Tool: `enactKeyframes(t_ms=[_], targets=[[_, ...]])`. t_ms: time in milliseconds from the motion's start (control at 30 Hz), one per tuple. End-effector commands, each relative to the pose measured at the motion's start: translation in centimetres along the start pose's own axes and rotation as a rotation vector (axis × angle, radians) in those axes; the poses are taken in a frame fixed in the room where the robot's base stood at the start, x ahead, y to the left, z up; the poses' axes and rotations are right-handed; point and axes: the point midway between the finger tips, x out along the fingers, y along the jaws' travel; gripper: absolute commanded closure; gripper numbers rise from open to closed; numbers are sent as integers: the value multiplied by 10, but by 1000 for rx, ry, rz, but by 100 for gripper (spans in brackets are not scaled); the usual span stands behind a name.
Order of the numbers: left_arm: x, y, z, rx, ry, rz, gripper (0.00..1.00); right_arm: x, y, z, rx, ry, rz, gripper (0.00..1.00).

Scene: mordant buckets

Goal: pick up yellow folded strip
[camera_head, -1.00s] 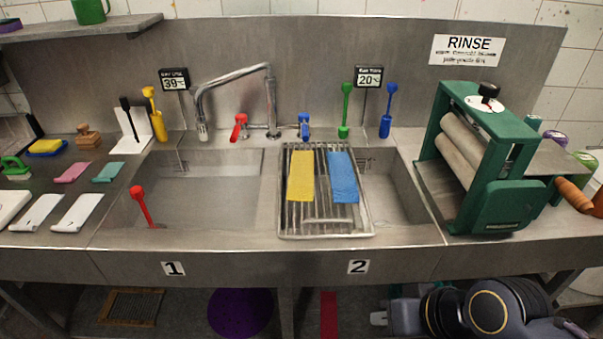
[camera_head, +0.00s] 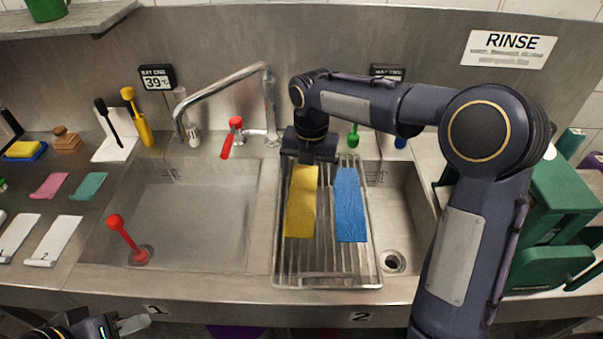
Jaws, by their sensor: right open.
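The yellow folded strip (camera_head: 301,203) lies flat on the wire rack (camera_head: 326,266) over the right sink, left of a blue strip (camera_head: 349,205). My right gripper (camera_head: 308,158) is over the far end of the yellow strip, pointing down; its fingers are small and dark, and it holds nothing that I can see. The strip's far end is partly hidden by it. Part of my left gripper (camera_head: 130,324) shows at the bottom left edge, well away from the strip; whether its jaws are open is unclear.
The left sink (camera_head: 190,215) holds a red plunger-like stopper (camera_head: 126,239). A curved faucet (camera_head: 228,88) and red tap handle (camera_head: 233,135) stand behind. A green roller press (camera_head: 555,225) stands at right, partly behind my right arm. Pink and teal strips lie at left.

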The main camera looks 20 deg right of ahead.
Motion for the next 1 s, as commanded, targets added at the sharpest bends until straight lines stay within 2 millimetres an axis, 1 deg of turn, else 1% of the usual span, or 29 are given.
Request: enactKeyframes(t_ms=[33, 167, 467, 600, 700, 800, 1000], targets=[[-2, 1, -1, 0, 0, 0, 64, 3, 6, 3, -58, 5, -11, 11], [-3, 1, -1, 0, 0, 0, 64, 12, 12, 6, -130, 9, -24, 11], [-7, 3, -3, 0, 0, 0, 64, 45, 12, 5, -133, 11, -26, 11], [-12, 5, -6, 0, 0, 0, 64, 67, 14, 5, -132, 11, -26, 11], [-12, 6, -6, 0, 0, 0, 64, 79, 14, 6, -131, 9, -23, 11], [-12, 6, -6, 0, 0, 0, 64, 85, 14, 6, -130, 8, -22, 11], [-12, 6, -6, 0, 0, 0, 64, 86, 14, 6, -129, 7, -21, 11]])
